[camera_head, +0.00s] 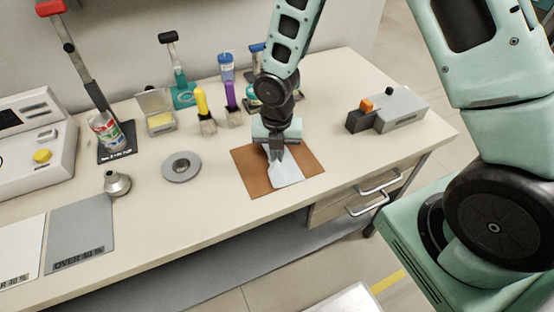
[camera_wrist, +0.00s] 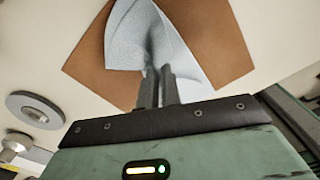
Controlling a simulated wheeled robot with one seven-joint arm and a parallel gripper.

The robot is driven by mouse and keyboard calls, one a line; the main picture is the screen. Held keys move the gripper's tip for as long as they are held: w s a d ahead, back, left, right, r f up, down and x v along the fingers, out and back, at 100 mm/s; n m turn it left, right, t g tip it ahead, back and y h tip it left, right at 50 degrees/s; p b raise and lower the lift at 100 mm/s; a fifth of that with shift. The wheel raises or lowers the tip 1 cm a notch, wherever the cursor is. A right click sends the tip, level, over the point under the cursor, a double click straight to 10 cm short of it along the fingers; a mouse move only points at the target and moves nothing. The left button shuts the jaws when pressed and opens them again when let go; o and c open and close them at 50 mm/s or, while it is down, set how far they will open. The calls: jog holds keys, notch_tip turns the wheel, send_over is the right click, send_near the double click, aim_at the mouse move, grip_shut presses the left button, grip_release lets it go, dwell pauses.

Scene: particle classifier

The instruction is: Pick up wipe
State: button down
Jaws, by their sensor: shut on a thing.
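The wipe (camera_head: 287,171) is a pale blue-white cloth over the brown mat (camera_head: 249,178) on the bench. In the wrist view the wipe (camera_wrist: 132,42) is bunched and creased at my fingertips, with folds spreading out to both sides. My gripper (camera_head: 275,152) points down over the mat and is shut on the wipe. In the wrist view the fingertips of my gripper (camera_wrist: 158,75) are close together with cloth between them. The wipe's lower part still appears to lie on or just above the mat; I cannot tell which.
A grey ring-shaped disc (camera_head: 182,167) and a small metal funnel (camera_head: 116,183) are to the left. Yellow-handled (camera_head: 203,104) and purple-handled (camera_head: 231,97) tools stand behind. A grey device with an orange part (camera_head: 398,109) is at right. The bench front is clear.

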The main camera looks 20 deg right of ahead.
notch_tip(320, 180, up, 12)
jog(key=p, duration=1.1)
jog(key=shift+p, duration=0.35)
